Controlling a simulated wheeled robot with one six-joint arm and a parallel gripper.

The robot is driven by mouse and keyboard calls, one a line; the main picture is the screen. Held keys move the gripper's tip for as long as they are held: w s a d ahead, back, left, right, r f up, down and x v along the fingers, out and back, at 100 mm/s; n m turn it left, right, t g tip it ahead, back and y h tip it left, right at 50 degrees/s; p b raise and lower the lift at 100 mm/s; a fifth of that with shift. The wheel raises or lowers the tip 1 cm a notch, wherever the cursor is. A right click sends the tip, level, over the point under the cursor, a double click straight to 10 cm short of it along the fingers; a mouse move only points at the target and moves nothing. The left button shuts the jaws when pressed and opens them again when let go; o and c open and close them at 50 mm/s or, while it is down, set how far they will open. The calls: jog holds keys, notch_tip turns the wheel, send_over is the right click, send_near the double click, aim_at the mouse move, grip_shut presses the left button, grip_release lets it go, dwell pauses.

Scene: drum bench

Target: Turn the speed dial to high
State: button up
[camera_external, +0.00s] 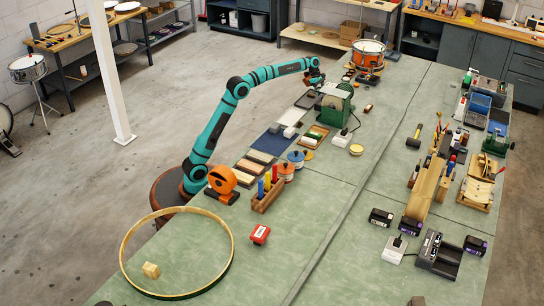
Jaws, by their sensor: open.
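My gripper (316,80) is at the end of my outstretched teal arm, near the far end of the bench. It is open, and its fingers look small and dark at this distance. It is just left of and above a green machine (337,104) with a pale flat top; I cannot tell whether they touch. A small white box (341,140) with a dark cord sits in front of the machine. I cannot make out the speed dial or its setting; it is too small or hidden here.
An orange drum (368,55) stands beyond the machine. Sanding blocks, jars and a wooden rack (267,194) line the near left side of the green bench (310,225). A large wooden hoop (232,250) lies at the front. Tools and batteries fill the right side.

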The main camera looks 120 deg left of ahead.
jog(key=shift+x, duration=2.5)
jog(key=shift+c, duration=0.2)
jog(key=c, duration=0.9)
